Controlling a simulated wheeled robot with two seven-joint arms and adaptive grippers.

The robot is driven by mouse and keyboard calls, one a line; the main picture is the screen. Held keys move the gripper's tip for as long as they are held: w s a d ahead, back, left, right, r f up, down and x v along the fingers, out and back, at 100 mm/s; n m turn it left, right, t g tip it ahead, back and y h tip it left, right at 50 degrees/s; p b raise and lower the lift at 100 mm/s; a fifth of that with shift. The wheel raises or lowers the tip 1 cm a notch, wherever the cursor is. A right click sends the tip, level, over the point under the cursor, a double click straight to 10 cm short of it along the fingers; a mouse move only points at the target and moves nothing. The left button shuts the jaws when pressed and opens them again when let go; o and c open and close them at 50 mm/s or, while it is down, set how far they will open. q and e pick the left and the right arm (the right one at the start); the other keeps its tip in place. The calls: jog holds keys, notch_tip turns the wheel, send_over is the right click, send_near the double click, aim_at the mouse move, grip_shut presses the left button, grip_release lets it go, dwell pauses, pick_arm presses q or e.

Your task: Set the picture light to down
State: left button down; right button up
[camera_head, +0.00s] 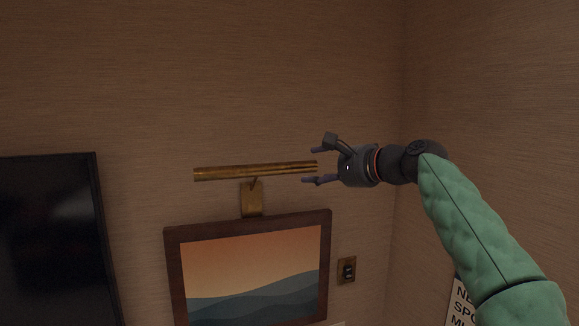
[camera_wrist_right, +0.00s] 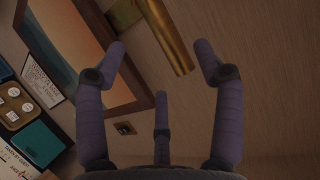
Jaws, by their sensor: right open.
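The picture light (camera_head: 240,172) is a long brass tube on a brass wall bracket (camera_head: 252,198), mounted above a framed picture (camera_head: 255,272). The tube lies nearly level in the head view. My right gripper (camera_head: 317,166) is open at the tube's right end, with its fingers above and below that end in the picture. In the right wrist view, the brass tube (camera_wrist_right: 168,38) points in between the open fingers of the right gripper (camera_wrist_right: 163,55). I cannot tell whether a finger touches it. My left gripper is not in view.
A wall switch (camera_head: 347,270) sits right of the picture frame. A dark screen (camera_head: 55,240) is at the left. The room corner and right wall are close to my right arm. Below, the right wrist view shows a tray or counter with several small items (camera_wrist_right: 20,105).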

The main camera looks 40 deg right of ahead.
aim_at(294, 171)
jog(key=p+x, duration=0.2)
jog(key=x, duration=0.8)
jog(key=shift+w+f+p, duration=0.1)
jog(key=shift+p, duration=0.25)
grip_shut()
